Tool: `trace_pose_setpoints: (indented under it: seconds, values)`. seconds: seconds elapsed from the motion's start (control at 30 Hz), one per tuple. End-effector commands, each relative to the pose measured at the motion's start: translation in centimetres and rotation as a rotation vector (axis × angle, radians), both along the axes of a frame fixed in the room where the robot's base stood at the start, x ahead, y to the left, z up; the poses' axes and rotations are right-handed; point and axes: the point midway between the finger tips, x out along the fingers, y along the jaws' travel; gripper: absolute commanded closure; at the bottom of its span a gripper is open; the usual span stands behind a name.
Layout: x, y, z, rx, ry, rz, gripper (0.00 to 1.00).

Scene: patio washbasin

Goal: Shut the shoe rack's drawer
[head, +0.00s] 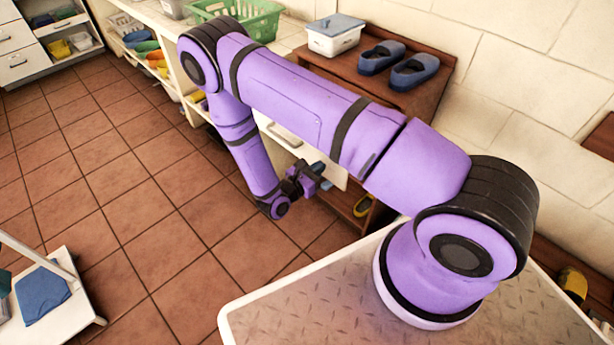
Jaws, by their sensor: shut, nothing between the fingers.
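The shoe rack (437,72) is a brown wooden unit against the wall. A pair of blue slippers and a lidded white box stand on its top. Its drawer has a white front (300,152), seen below and behind my arm, with a pale handle (284,137) near its left part. My arm hides much of the drawer, so I cannot tell how far it stands out. My gripper (321,175) is shut and empty, low in front of the right part of the white front. I cannot tell whether it touches it.
A yellow-and-dark shoe (363,205) sits low in the rack. A green basket (248,18) stands on the counter left of the rack. A white stand with a blue cloth (42,292) is at lower left. The tiled floor between is clear.

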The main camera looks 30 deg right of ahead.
Motion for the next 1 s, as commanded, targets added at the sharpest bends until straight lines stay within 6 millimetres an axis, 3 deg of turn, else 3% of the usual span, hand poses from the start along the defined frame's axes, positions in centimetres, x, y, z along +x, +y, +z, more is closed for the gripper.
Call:
trace_pose_setpoints:
  seconds: [0.2,0.73,1.0]
  values:
    - [0.5,-1.6,0.0,0.000,0.000,0.000,1.00]
    - [0.7,-2.1,0.0,0.000,0.000,0.000,1.00]
    - [1.8,-5.8,0.0,-0.002,0.000,-0.002,1.00]
